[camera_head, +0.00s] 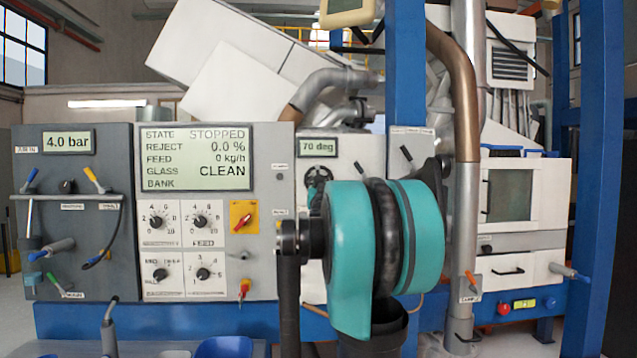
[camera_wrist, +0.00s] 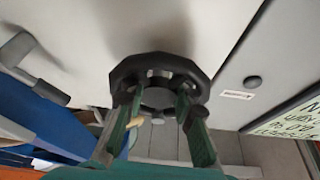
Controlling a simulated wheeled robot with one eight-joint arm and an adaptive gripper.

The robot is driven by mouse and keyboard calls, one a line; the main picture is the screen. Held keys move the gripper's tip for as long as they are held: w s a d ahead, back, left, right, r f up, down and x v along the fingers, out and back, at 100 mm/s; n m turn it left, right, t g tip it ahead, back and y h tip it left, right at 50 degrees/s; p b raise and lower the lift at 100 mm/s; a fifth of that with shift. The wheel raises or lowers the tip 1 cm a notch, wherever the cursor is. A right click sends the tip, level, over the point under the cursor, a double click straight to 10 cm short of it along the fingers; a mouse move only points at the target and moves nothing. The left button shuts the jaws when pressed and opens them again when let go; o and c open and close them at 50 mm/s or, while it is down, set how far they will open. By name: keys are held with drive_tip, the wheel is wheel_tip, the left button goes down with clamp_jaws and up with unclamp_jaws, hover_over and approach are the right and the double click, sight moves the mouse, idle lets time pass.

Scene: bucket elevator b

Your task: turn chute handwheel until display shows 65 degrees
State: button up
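The chute handwheel (camera_wrist: 158,68) is a dark, many-sided wheel on a pale panel in the wrist view. In the head view the handwheel (camera_head: 318,176) is partly hidden behind my teal arm. The small display (camera_head: 318,147) above it reads 70 deg. My gripper (camera_wrist: 160,97) points at the wheel, its two green fingers apart, with their tips at the rim on either side of the hub. I cannot tell whether they press on the wheel.
A large display (camera_head: 195,158) reads STOPPED, 0.0 %, 0 kg/h and CLEAN. Knobs and a red switch (camera_head: 243,216) on a yellow plate sit below it. A gauge display (camera_head: 68,142) reads 4.0 bar. A blue post (camera_head: 405,75) and a metal pipe (camera_head: 467,210) stand near my arm.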

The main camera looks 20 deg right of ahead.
clamp_jaws()
drive_tip(key=shift+n, duration=0.4)
drive_tip(key=n+y, duration=0.2)
drive_tip(key=n, duration=0.2)
drive_tip(key=n+y, duration=0.2)
drive_tip(key=n, duration=0.2)
drive_tip(key=shift+d+y, duration=0.15)
drive_tip(key=shift+y, duration=0.25)
drive_tip(key=n+y, duration=0.1)
drive_tip(key=n, duration=0.2)
drive_tip(key=n+y, duration=0.2)
drive_tip(key=n, duration=0.2)
drive_tip(key=shift+g, duration=0.4)
drive_tip(key=n+g, duration=0.1)
drive_tip(key=n, duration=0.2)
drive_tip(key=n+g+y, duration=0.1)
drive_tip(key=n, duration=0.3)
drive_tip(key=n+g, duration=0.2)
drive_tip(key=n, duration=0.3)
drive_tip(key=shift+g+h, duration=0.3)
